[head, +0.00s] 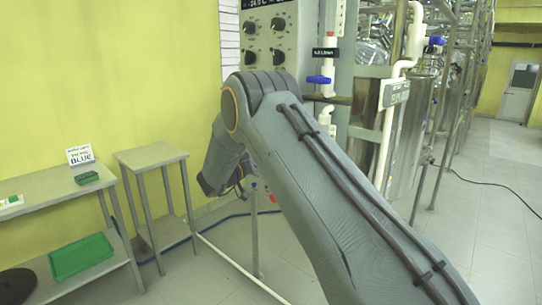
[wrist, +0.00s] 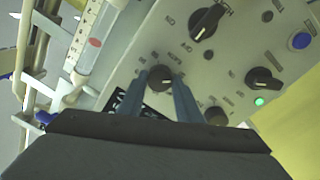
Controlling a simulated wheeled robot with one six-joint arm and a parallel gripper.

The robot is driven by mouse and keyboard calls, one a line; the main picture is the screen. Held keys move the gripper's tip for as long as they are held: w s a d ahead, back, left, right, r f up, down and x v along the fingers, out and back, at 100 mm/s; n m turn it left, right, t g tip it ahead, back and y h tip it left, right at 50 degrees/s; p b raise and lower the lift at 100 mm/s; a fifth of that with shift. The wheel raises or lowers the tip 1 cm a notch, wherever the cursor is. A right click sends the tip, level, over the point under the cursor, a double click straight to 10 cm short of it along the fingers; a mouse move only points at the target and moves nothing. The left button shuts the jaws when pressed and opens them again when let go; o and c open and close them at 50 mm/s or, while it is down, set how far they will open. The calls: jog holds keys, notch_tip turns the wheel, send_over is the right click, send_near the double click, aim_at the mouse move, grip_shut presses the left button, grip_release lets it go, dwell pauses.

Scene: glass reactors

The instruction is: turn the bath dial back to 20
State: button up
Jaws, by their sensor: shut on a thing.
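In the wrist view, my gripper (wrist: 158,84) has its two blue-grey fingers on either side of a small round black dial (wrist: 160,75) on a pale grey panel (wrist: 235,52). The fingers are closed on this dial. Small labels surround it, too blurred to read, so I cannot tell its setting. In the head view, a control panel (head: 264,42) with several black dials and a dark display stands at the top centre. My arm covers the panel's lower part, and my gripper is hidden there.
Nearby on the panel are a larger black dial (wrist: 207,22), another dial (wrist: 262,78), a blue button (wrist: 300,40) and a lit green lamp (wrist: 259,101). A blue-handled valve (head: 319,79) and pipes stand right of the panel. A small table (head: 150,155) is at left.

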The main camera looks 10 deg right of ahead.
jog(key=shift+n, duration=0.7)
jog(key=o, duration=1)
jog(key=shift+o, duration=0.2)
jog(key=shift+a, duration=0.1)
jog(key=b+v, duration=0.1)
jog(key=v, duration=0.6)
jog(key=shift+s+a, duration=0.25)
